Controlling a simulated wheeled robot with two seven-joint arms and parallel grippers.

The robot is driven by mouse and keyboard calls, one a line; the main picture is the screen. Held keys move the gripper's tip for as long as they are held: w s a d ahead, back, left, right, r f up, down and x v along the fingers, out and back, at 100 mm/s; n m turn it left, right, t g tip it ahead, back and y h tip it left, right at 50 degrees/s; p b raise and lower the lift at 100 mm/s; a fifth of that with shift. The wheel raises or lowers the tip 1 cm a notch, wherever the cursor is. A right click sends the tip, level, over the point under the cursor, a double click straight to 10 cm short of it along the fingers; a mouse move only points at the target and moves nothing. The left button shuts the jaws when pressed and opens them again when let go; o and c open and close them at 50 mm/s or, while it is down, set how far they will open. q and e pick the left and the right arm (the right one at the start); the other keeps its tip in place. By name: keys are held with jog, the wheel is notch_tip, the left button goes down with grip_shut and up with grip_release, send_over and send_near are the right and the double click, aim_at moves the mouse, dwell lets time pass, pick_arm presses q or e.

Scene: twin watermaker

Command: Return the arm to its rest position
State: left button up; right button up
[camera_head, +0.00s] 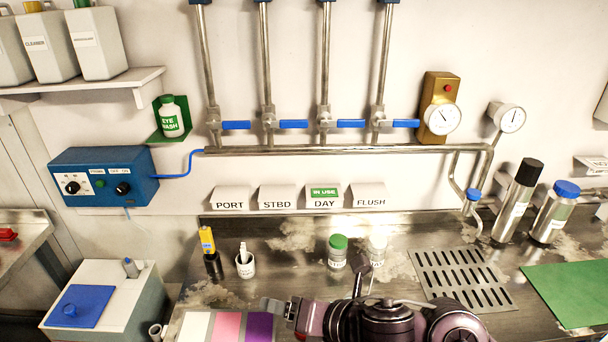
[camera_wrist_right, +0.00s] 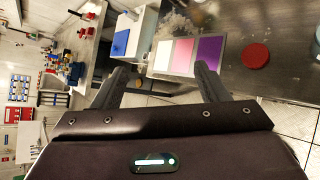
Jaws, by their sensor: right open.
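My right arm crosses the bottom of the head view, over the front of the metal counter (camera_head: 295,240). Its gripper (camera_head: 272,304) points left, above the right edge of a white, pink and purple card (camera_head: 226,325). In the right wrist view the two fingers of the gripper (camera_wrist_right: 160,76) stand apart with nothing between them. The card (camera_wrist_right: 184,57) lies beyond the fingertips. My left gripper is in neither view.
A green-capped jar (camera_head: 337,252) and a white-capped jar (camera_head: 377,246) stand just behind my arm. A white cup (camera_head: 245,267) and a yellow-topped item (camera_head: 208,240) stand left of them. A drain grate (camera_head: 463,280) and green mat (camera_head: 570,292) lie right.

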jog(key=d+f+m+t+h, duration=0.1)
jog(key=d+f+m+h, duration=0.3)
jog(key=m, duration=0.7)
jog(key=d+m+t+h, duration=0.1)
jog(key=d+m+h, duration=0.1)
jog(key=d+m, duration=0.65)
jog(key=s+d+f+m+g+h, duration=0.2)
jog(key=s+d+f+m+g, duration=0.1)
jog(key=s+d+f+m, duration=0.4)
jog(key=s+d+f+m+g+h, duration=0.1)
jog(key=s+d+f+m+g, duration=0.15)
jog(key=s+m, duration=0.45)
notch_tip(320, 180, down, 32)
jog(key=r+m+g+b, duration=0.1)
jog(key=g+b, duration=0.1)
jog(key=s+d+f+b, duration=0.2)
jog(key=s+d+f, duration=0.1)
jog(key=s+f, duration=1.6)
jog(key=shift+s+f+g, duration=0.25)
jog(key=shift+f+g, duration=0.1)
jog(key=shift+f, duration=0.1)
